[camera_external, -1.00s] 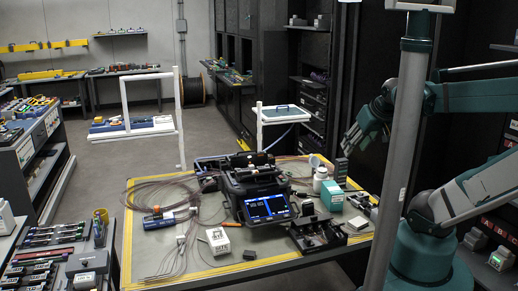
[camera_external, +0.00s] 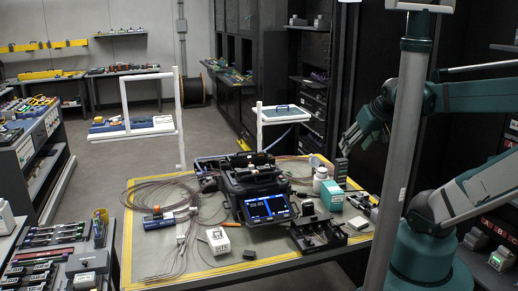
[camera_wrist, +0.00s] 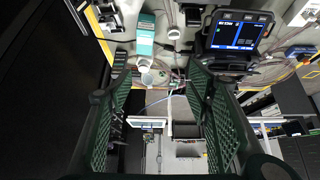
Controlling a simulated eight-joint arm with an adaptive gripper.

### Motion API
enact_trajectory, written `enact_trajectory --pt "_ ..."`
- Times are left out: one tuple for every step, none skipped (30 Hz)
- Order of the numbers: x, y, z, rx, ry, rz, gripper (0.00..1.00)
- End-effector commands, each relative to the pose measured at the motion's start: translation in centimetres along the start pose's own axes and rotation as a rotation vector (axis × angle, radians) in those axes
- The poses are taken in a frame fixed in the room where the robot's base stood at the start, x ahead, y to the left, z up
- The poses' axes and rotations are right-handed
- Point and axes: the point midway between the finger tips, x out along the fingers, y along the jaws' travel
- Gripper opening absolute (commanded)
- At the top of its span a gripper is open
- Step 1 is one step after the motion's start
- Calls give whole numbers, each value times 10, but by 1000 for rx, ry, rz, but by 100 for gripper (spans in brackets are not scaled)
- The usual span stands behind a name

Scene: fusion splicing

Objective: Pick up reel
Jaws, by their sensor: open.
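My gripper (camera_external: 358,138) hangs above the back right corner of the workbench (camera_external: 290,262), open and empty. In the wrist view its two green ribbed fingers (camera_wrist: 158,88) stand wide apart. A pale round item (camera_wrist: 155,77), which looks like the reel, lies on the bench beside a white bottle and shows between the fingers, apart from them. In the external view a small pale tan item (camera_external: 314,161) behind the bottle seems to be the same thing. Its details are too small to tell.
The white bottle (camera_external: 320,174) and a teal box (camera_external: 332,196) stand close to the reel. A black splicer with a lit screen (camera_external: 268,208) fills the bench's middle. Coiled fibre (camera_external: 160,190) lies at left. A grey post (camera_external: 398,150) stands in front of my arm.

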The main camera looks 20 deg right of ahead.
Motion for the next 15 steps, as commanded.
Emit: enact_trajectory --pt "0 0 0 0 0 0 50" --pt "0 0 0 0 0 0 50" --pt "0 0 0 0 0 0 50" --pt "0 0 0 0 0 0 50" --pt "0 0 0 0 0 0 50" --pt "0 0 0 0 0 0 50" --pt "0 0 0 1 0 0 50" --pt "0 0 0 1 -1 0 50" --pt "1 0 0 3 -1 0 50" --pt "1 0 -1 6 -3 0 50" --pt "1 0 -1 9 -4 -1 50" --pt "2 0 -2 14 -6 -1 50" --pt "3 -1 -3 19 -9 -1 50" --pt "4 -1 -4 26 -11 -1 50" --pt "6 -1 -5 37 -16 -1 50"
